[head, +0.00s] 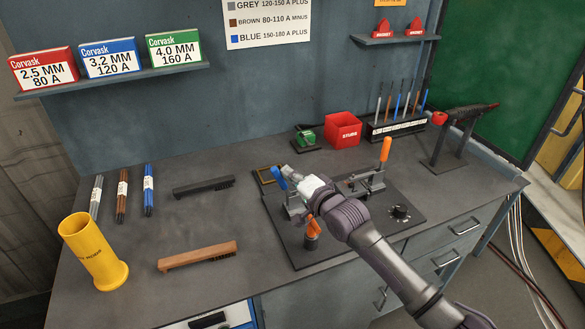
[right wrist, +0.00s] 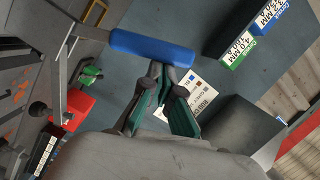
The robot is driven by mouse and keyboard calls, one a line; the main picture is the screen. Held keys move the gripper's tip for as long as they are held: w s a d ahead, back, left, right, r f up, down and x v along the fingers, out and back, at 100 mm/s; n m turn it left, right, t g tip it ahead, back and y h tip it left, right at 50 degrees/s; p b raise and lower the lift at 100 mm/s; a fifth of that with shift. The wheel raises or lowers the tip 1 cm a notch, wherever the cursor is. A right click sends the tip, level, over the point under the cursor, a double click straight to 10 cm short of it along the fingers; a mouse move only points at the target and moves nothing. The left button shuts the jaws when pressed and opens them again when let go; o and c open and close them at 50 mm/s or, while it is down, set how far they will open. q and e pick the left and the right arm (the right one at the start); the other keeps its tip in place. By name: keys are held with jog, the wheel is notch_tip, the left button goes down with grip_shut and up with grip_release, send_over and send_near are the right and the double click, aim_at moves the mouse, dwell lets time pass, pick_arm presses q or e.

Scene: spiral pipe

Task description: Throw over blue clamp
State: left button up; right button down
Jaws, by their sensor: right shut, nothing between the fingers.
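The blue clamp's handle (head: 279,178) stands up, tilted to the left, at the left side of the dark fixture plate (head: 300,258). It shows large as a blue bar in the right wrist view (right wrist: 153,47). My right gripper (right wrist: 168,70) is shut and empty, its fingertips at the blue handle's lower edge; I cannot tell whether they touch. In the head view my right wrist hides part of the clamp's base. My left gripper is not in view.
An orange-handled clamp (head: 385,150) stands upright at the plate's back right; another orange handle (head: 312,228) is at the front. A red box (head: 343,130) and rod rack (head: 396,128) stand behind. Brushes (head: 198,256), rods and a yellow tube (head: 92,255) lie or stand left.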

jog(key=shift+s+a+r+n+h+p, duration=0.1)
jog(key=shift+s+a+n+h+p, duration=0.05)
jog(key=shift+a+n+p, duration=0.3)
jog(key=shift+s+a+n+h+p, duration=0.15)
jog(key=shift+a+n+p, duration=0.15)
jog(key=shift+a, duration=0.2)
jog(key=shift+s+a+n, duration=0.1)
jog(key=shift+a+n, duration=0.15)
jog(key=shift+n, duration=0.2)
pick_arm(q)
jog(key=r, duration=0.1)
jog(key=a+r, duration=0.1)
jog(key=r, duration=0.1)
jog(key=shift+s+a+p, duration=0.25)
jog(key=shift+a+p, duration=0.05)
pick_arm(e)
jog(key=s+a+f+n+h, duration=0.1)
jog(key=a+f+n+h, duration=0.2)
jog(key=a+f+n, duration=0.2)
jog(key=f+n, duration=0.1)
jog(key=n, duration=0.1)
jog(key=shift+s+n, duration=0.3)
jog(key=shift+s, duration=0.05)
jog(key=shift+f, duration=0.1)
